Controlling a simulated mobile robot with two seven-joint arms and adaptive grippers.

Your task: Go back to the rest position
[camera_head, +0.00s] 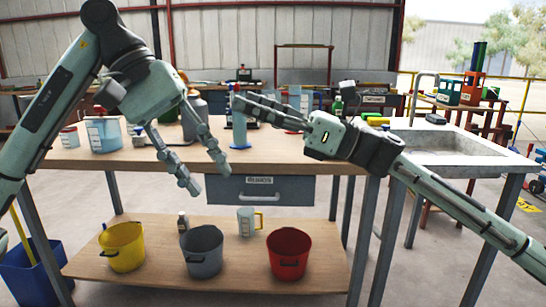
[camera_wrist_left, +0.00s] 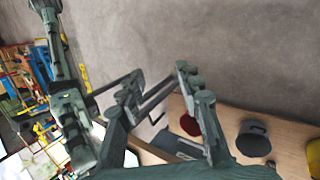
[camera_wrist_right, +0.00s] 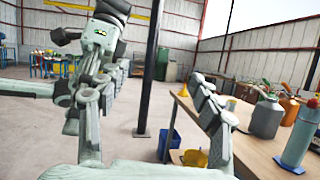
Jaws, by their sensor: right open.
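My left gripper (camera_head: 206,176) hangs over the front edge of the workbench, above the drawer's left side, fingers pointing down and apart. In the left wrist view its fingers (camera_wrist_left: 157,80) are spread with nothing between them. My right gripper (camera_head: 242,104) reaches in from the right above the bench top, fingers pointing left. In the right wrist view its fingers (camera_wrist_right: 145,90) are wide apart and empty. Neither gripper holds anything. The right arm hides part of the bench's back right.
The wooden workbench (camera_head: 90,158) carries a blue-white container (camera_head: 103,134), a grey canister (camera_head: 194,110) and a blue bottle (camera_head: 239,130). Yellow (camera_head: 122,247), grey (camera_head: 202,251) and red (camera_head: 289,254) buckets stand on its lower shelf. A stone sink (camera_head: 455,147) is at right.

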